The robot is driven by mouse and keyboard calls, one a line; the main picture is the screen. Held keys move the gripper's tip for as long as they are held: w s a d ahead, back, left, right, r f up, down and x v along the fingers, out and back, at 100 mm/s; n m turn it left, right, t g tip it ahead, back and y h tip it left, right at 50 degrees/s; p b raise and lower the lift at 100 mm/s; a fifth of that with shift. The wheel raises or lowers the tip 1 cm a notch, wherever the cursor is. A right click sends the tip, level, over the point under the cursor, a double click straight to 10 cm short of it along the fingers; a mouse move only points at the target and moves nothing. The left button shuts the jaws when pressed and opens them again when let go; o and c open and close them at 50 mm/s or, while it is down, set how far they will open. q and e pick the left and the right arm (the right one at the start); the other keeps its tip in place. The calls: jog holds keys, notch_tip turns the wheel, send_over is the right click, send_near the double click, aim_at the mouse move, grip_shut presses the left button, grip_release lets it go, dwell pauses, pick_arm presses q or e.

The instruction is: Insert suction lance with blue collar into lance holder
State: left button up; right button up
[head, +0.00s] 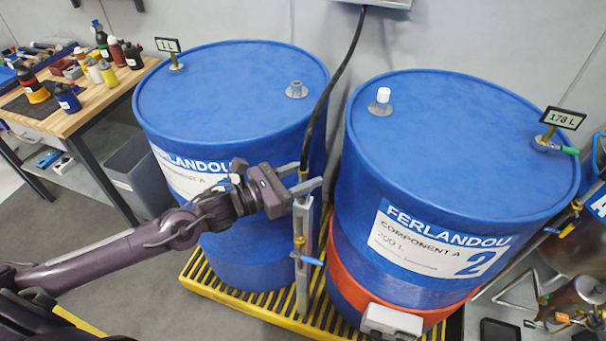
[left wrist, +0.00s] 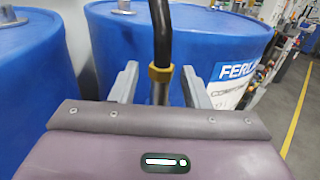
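My left gripper (head: 304,183) is in front of the gap between the two blue drums. Its fingers are apart, one on each side of the lance's upper end, with gaps visible in the left wrist view (left wrist: 161,88). A black hose (head: 338,78) runs down to the lance, where a yellow band (left wrist: 160,74) shows. Below the gripper is an upright grey metal post (head: 302,285) with a brass fitting and a small blue lever-like part (head: 308,261). I cannot clearly separate lance from holder here, and no blue collar is clear. My right gripper is not in view.
The left drum (head: 225,95) and right drum (head: 455,140) stand on a yellow grated pallet (head: 235,290). The right drum has an orange band with a grey box (head: 391,322). A workbench (head: 95,100) with bottles stands at left, beside a grey bin (head: 138,172).

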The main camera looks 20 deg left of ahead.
pick_arm(q)
jog(key=shift+s, duration=0.1)
jog(key=shift+s+a+f, duration=0.15)
jog(key=shift+a, duration=0.1)
jog(key=b+v, duration=0.1)
jog(key=v, duration=0.6)
dwell(0.5)
